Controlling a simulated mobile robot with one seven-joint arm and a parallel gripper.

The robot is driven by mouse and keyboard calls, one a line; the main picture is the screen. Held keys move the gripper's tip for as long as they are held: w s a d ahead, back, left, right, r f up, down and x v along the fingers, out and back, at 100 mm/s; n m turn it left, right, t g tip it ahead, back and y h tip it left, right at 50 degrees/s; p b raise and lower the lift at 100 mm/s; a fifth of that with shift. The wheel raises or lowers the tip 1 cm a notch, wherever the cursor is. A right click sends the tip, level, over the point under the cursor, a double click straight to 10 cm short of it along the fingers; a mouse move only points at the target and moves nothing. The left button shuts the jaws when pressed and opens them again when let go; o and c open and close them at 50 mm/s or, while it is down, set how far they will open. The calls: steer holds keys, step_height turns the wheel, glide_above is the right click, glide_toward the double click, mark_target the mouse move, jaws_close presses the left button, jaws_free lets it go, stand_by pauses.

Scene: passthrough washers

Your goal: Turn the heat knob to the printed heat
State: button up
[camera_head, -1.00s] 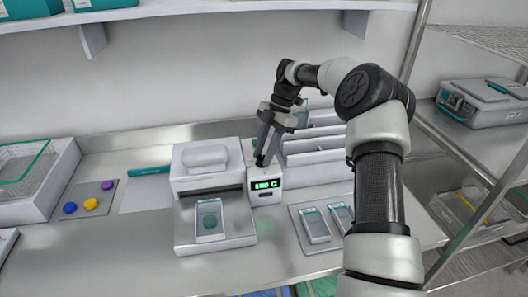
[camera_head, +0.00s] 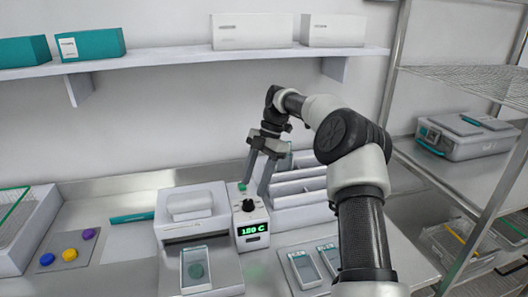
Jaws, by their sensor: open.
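The heat knob (camera_head: 248,205) is a black round knob on the sloping top of a white control box (camera_head: 252,228). Below the knob, a green lit display (camera_head: 252,230) appears to read 180 C. My gripper (camera_head: 255,192) is open above the control box, its two fingers spread and pointing down around and behind the knob, apparently not touching it. A small green button or light shows on the box left of the knob. The printed heat cannot be read here. A white sealer-like machine (camera_head: 190,206) stands left of the box, with a pouch (camera_head: 196,268) on its front tray.
White divided racks (camera_head: 300,188) stand right of the box. Two pouches lie on a tray (camera_head: 284,262) at the front right. A pad with coloured discs (camera_head: 68,250) and a wire basket are on the left. A shelf (camera_head: 190,62) with boxes hangs above; metal shelving is at right.

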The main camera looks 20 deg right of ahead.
steer(key=p+v, duration=0.4)
steer(key=v, duration=0.8)
steer(key=shift+f, duration=0.1)
steer(key=s+a+r+m+t+h, duration=0.35)
steer(key=s+a+r+m, duration=0.5)
steer(key=s+r, duration=0.4)
steer(key=s+r+m+t+h, duration=0.1)
steer(key=s+r+m+t, duration=0.1)
steer(key=s+m, duration=0.8)
steer(key=s+d+f+m+t, duration=0.1)
steer(key=s+f+m, duration=0.1)
steer(key=s+f, duration=0.2)
steer(key=s+d+f+m+t, duration=0.1)
steer(key=s+f+m, duration=0.1)
steer(key=s, duration=0.8)
steer(key=shift+s+f, duration=0.4)
steer(key=shift+f, duration=0.45)
